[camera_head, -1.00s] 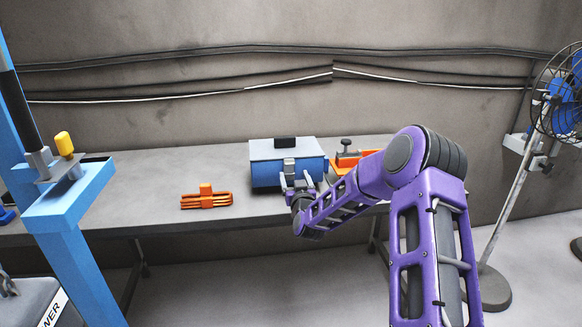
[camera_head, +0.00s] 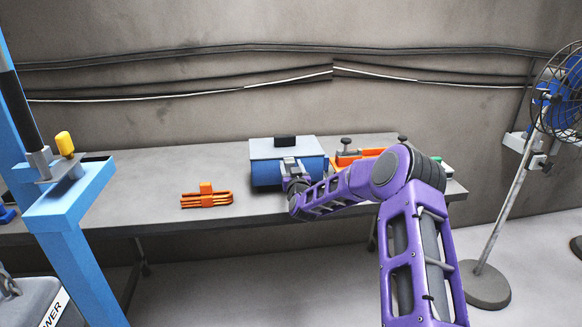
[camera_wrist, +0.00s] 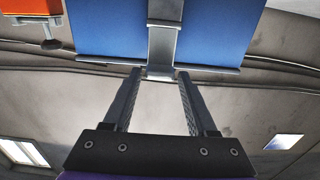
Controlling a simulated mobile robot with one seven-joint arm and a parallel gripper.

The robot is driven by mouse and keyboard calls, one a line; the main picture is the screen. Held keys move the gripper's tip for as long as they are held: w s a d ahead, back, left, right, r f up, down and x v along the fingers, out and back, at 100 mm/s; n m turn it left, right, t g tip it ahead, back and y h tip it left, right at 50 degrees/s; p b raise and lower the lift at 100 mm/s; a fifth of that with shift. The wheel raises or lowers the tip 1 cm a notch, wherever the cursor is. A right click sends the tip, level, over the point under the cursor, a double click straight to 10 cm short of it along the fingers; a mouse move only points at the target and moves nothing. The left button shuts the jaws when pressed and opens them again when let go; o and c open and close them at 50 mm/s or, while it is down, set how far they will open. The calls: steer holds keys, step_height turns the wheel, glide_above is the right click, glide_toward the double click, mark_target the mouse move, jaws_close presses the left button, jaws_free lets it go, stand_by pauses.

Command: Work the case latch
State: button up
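The blue case (camera_head: 268,174) with a light grey lid (camera_head: 265,149) and a black handle stands shut on the workbench. A grey latch (camera_head: 288,163) sits on the middle of its front. In the wrist view the latch (camera_wrist: 163,45) runs as a grey strip over the blue front. My gripper (camera_wrist: 158,74) is right at the case front, its two fingers apart with the end of the latch at or between their tips. I cannot tell whether the fingers touch it. In the head view my wrist partly hides the fingers and the case's lower front.
An orange tool (camera_head: 207,199) lies on the workbench (camera_head: 130,190) left of the case. An orange holder (camera_head: 346,158) with dark knobs stands close on the right, partly behind my arm. A fan (camera_head: 558,100) stands at far right. The bench left of the case is mostly clear.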

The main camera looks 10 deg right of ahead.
jaws_close()
stand_by(1.1)
